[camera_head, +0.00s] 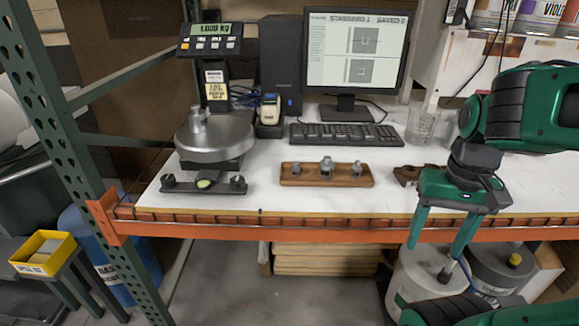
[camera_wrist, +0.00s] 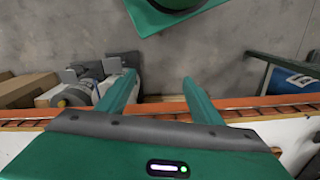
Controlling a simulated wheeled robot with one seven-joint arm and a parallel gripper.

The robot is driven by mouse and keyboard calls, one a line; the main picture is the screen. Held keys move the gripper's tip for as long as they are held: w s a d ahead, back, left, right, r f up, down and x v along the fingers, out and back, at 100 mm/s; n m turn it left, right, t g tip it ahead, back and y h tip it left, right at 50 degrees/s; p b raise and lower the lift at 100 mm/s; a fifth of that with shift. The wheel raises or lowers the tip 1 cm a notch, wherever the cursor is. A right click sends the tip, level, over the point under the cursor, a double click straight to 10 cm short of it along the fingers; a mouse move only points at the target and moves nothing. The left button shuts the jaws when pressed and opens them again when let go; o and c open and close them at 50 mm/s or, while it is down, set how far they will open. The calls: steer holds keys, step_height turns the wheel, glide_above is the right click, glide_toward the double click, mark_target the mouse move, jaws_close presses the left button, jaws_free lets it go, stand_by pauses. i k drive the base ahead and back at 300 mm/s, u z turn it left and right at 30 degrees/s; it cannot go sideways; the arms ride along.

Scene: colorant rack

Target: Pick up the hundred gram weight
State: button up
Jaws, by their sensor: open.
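A small wooden tray (camera_head: 312,182) sits on the white bench top. It holds grey metal weights: a left one (camera_head: 297,169), a larger middle one (camera_head: 326,165) and a right one (camera_head: 357,169). Another metal weight (camera_head: 198,117) stands on the round pan of the scale (camera_head: 226,140). I cannot read any markings, so I cannot tell which is the hundred gram weight. My gripper (camera_head: 436,249) is open and empty, pointing down in front of the bench edge, right of the tray. The wrist view shows my gripper (camera_wrist: 158,77) with nothing between its fingers and no weights.
A keyboard (camera_head: 340,135), a monitor (camera_head: 355,55) and a clear beaker (camera_head: 421,126) stand behind the tray. A brown object (camera_head: 408,174) lies near my gripper. The orange shelf beam (camera_head: 300,232) runs along the front, with buckets (camera_head: 425,280) below.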

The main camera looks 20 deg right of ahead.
mark_target(296, 169)
steer(key=u, duration=0.45)
steer(key=k, duration=1.55)
steer(key=z, duration=1)
steer(key=i, duration=1)
steer(key=u, duration=0.05)
